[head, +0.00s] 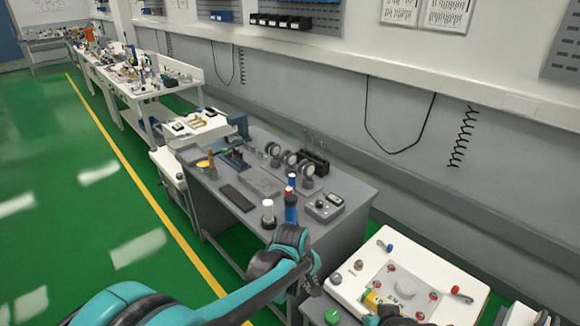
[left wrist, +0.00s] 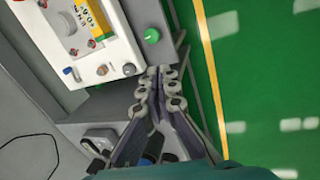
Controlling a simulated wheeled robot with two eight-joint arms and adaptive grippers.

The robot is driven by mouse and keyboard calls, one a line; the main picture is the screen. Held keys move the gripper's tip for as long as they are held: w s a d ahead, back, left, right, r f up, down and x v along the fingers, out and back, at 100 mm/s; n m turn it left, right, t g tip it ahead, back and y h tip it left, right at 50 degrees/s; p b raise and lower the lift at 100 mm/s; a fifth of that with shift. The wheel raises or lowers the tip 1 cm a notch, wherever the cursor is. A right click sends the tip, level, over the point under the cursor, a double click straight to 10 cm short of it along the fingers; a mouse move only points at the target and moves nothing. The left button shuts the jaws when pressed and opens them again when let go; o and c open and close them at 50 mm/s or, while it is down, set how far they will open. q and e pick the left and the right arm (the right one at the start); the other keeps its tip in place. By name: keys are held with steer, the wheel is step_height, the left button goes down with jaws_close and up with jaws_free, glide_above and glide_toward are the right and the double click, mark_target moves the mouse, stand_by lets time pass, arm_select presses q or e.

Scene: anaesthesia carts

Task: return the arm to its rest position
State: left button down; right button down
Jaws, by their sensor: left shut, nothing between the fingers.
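My left arm comes in from the lower left of the head view, teal with dark joints. Its gripper (head: 310,287) points down at the near edge of the grey bench, partly hidden by the arm. In the left wrist view the left gripper (left wrist: 160,73) has its fingertips together with nothing between them. The tips show beside a white panel unit (left wrist: 117,51) and close to a green knob (left wrist: 152,36). I cannot tell whether they touch anything.
The white panel unit (head: 348,289) with red knobs stands right of the left gripper. The grey bench (head: 345,185) holds a blue bottle (head: 291,207), a white-topped cylinder (head: 268,212) and a grey meter box (head: 324,207). Green floor (head: 70,190) lies open at the left, beyond a yellow line.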

arm_select(q)
steer(key=s+a+r+m+t, duration=0.1)
steer(key=s+a+r, duration=0.25)
steer(key=a, duration=0.35)
steer(key=s+a+r+m+t, duration=0.2)
steer(key=a+r, duration=0.3)
steer(key=a, duration=0.1)
steer(key=s+a+r+m+t+y, duration=0.1)
steer(key=s+a+m+t+y, duration=0.1)
steer(key=s+a, duration=0.8)
steer(key=shift+a+r+m+y, duration=0.3)
steer(key=shift+a+m, duration=0.2)
steer(key=shift+m, duration=0.4)
steer(key=shift+w+d+f, duration=0.1)
